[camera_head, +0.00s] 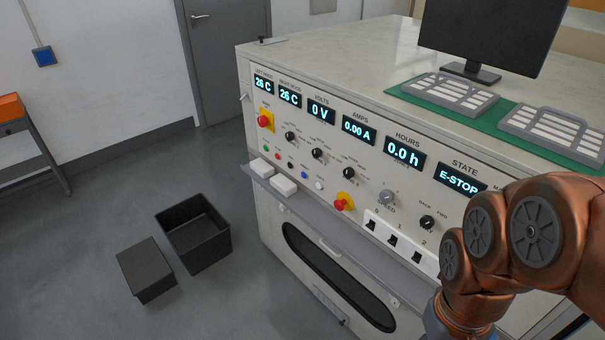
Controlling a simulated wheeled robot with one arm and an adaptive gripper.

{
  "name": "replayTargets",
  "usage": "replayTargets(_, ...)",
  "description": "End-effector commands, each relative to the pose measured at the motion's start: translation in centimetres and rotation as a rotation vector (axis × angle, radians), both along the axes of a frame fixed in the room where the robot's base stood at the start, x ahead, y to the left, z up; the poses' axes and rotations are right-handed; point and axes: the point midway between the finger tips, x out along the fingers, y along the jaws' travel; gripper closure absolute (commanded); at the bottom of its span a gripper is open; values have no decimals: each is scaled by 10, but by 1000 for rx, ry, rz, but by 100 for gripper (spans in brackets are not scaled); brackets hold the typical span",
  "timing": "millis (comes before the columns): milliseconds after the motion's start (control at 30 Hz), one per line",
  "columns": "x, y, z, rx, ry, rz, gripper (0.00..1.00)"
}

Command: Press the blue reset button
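The blue button (304,175) is a small round cap low on the cream front panel (375,170) of the test cabinet. It is in a slanting row with a green button (265,149), a red button (278,156), a dark button (290,165) and a white button (319,185). The blue button is unobstructed in this view. My copper-coloured arm is at the lower right, in front of the panel's right part. My gripper is not in view.
Red mushroom buttons (265,121) and (341,203) sit on yellow plates. The state display (461,180) reads E-STOP. A grey ledge (330,228) juts out below the panel, with white blocks (284,186) on it. Dark bins (193,234) stand on the floor at left.

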Motion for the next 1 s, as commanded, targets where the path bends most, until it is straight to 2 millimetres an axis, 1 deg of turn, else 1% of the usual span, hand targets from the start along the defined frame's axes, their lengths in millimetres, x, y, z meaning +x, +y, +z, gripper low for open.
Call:
replayTargets(33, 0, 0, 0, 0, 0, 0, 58)
replayTargets(67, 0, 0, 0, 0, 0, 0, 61)
replayTargets(433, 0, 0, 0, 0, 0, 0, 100)
replayTargets(1000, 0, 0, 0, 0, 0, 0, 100)
